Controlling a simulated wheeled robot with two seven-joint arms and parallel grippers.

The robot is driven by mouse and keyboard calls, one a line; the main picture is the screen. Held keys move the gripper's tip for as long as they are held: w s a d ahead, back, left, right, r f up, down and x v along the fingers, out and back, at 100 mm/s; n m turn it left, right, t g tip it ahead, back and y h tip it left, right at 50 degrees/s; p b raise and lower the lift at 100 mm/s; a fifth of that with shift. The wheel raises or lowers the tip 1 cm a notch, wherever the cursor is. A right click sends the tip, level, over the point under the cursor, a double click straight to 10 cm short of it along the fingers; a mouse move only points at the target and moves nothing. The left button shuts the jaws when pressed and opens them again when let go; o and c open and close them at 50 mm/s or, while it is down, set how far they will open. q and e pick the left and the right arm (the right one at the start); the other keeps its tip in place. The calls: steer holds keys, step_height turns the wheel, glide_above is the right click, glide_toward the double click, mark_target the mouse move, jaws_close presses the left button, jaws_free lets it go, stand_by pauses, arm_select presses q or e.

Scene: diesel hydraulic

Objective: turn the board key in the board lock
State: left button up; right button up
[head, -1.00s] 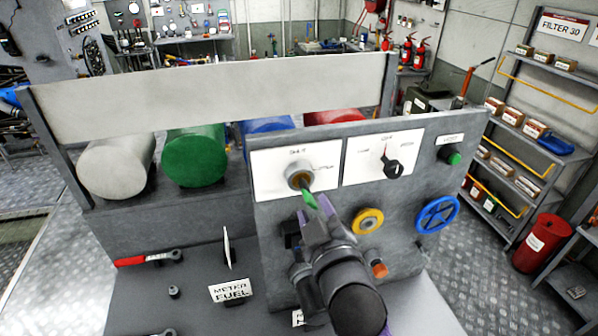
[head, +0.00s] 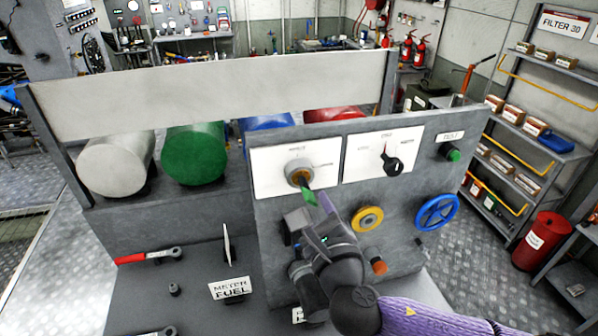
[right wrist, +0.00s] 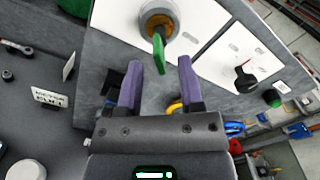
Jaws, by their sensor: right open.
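The board lock (head: 299,172) is a round grey cylinder with a brass-coloured face on the white plate at the panel's left. The board key (head: 309,196) has a green handle and sticks out of the lock. The lock (right wrist: 158,20) and the green key (right wrist: 159,54) also show in the right wrist view. My right gripper (right wrist: 160,70) has its two purple fingers apart. The key's handle hangs between and slightly ahead of the fingertips, with visible gaps on both sides. In the head view the gripper (head: 316,206) is just below the key. My left gripper is not in view.
A black rotary knob (head: 393,164), a green button (head: 454,156), a yellow ring (head: 367,220) and a blue handwheel (head: 438,212) are on the same panel. A red-handled wrench (head: 147,257) and a fuel meter sign (head: 230,289) are on the bench at left.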

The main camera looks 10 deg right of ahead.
steer(key=shift+w, duration=0.1)
steer(key=shift+w+a, duration=0.1)
steer(key=shift+w, duration=1.55)
steer(key=shift+c, duration=0.2)
